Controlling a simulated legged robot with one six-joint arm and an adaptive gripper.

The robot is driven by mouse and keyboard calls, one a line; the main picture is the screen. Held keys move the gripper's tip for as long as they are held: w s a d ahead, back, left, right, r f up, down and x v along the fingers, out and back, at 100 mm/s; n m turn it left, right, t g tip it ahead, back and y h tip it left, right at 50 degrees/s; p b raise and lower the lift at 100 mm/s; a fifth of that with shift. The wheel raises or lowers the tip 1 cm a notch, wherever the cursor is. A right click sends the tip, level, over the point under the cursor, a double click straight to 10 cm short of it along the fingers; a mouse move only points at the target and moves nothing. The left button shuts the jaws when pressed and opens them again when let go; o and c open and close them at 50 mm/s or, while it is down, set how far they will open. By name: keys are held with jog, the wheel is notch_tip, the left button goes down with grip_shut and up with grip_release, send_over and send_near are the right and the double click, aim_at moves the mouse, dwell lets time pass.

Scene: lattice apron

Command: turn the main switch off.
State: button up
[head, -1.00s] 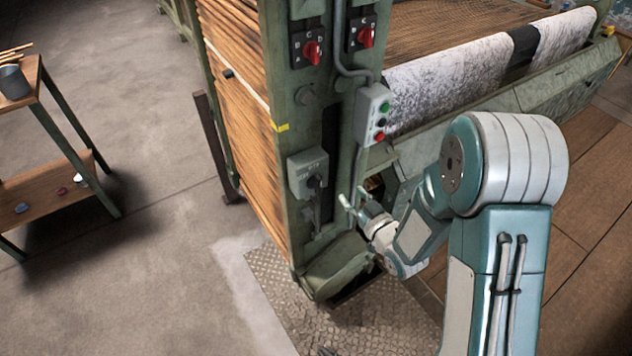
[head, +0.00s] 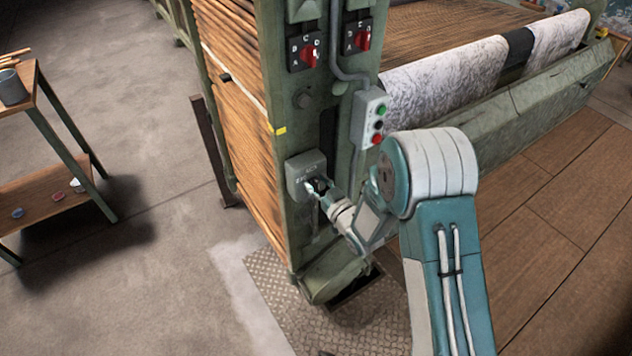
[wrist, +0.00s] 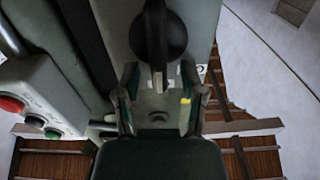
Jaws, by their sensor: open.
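The main switch is a grey box (head: 300,168) low on the green machine post, with a black rotary knob. In the wrist view its round black knob (wrist: 172,36) with a raised bar handle fills the top middle. My gripper (head: 320,187) is right at the knob in the head view and partly covers it. In the wrist view my gripper (wrist: 158,72) is open, one finger on each side of the bar handle's lower end. Gaps show between the bar and both fingers. The box's lettering is too small to read.
A button box (head: 371,118) with green, black and red buttons hangs on the post, right of the switch. Two red rotary switches, a left one (head: 309,54) and a right one (head: 362,40), sit higher. A wooden shelf table (head: 45,195) stands at the left.

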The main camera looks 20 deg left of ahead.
jog(key=shift+w+a, duration=0.15)
grip_shut()
jog(key=shift+f, duration=0.1)
